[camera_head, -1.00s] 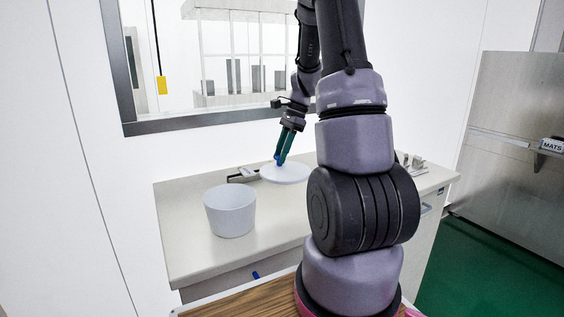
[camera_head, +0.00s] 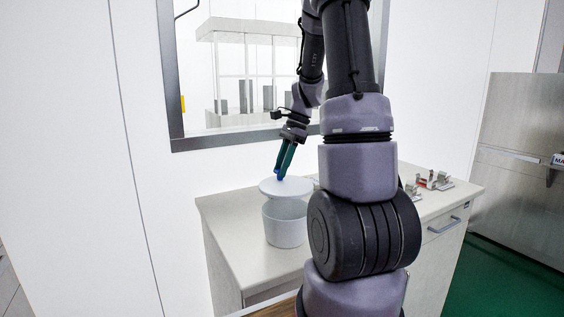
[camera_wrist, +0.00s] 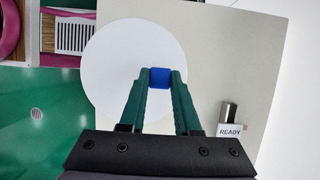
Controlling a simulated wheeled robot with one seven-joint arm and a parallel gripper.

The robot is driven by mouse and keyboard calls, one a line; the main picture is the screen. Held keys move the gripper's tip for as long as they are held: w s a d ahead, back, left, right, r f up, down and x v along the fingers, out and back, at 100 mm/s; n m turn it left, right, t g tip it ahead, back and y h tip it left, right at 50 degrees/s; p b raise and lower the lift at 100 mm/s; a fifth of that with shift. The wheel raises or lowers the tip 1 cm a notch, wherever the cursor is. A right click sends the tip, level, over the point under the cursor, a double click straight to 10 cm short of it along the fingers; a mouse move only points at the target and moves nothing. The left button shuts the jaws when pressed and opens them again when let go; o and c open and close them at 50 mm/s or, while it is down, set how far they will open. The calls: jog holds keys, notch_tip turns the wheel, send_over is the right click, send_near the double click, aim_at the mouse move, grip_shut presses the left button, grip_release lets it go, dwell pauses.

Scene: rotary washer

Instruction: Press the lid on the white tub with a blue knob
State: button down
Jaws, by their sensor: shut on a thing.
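The round white lid (camera_head: 286,188) hangs level by its blue knob (camera_wrist: 160,78). My gripper (camera_head: 280,177) is shut on the knob, with its green fingers on either side of it. The white tub (camera_head: 285,227) stands upright on the counter, open side up. In the head view the lid shows just above and overlapping the tub's back rim, apparently not seated on it. The exact gap is hard to tell. In the wrist view the lid (camera_wrist: 125,60) hides whatever is below it, and the tub is not visible there.
The pale counter (camera_head: 240,245) has a wall and window behind it. Small metal fixtures (camera_head: 434,181) stand at its right end. A small block marked READY (camera_wrist: 230,128) shows in the wrist view. The counter's left part is bare.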

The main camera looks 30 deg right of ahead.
aim_at(282, 180)
jog(key=shift+f, duration=2.65)
jog(key=shift+f, duration=0.45)
jog(key=c, duration=0.5)
grip_release()
jog(key=shift+c, duration=0.2)
jog(key=v, duration=1.1)
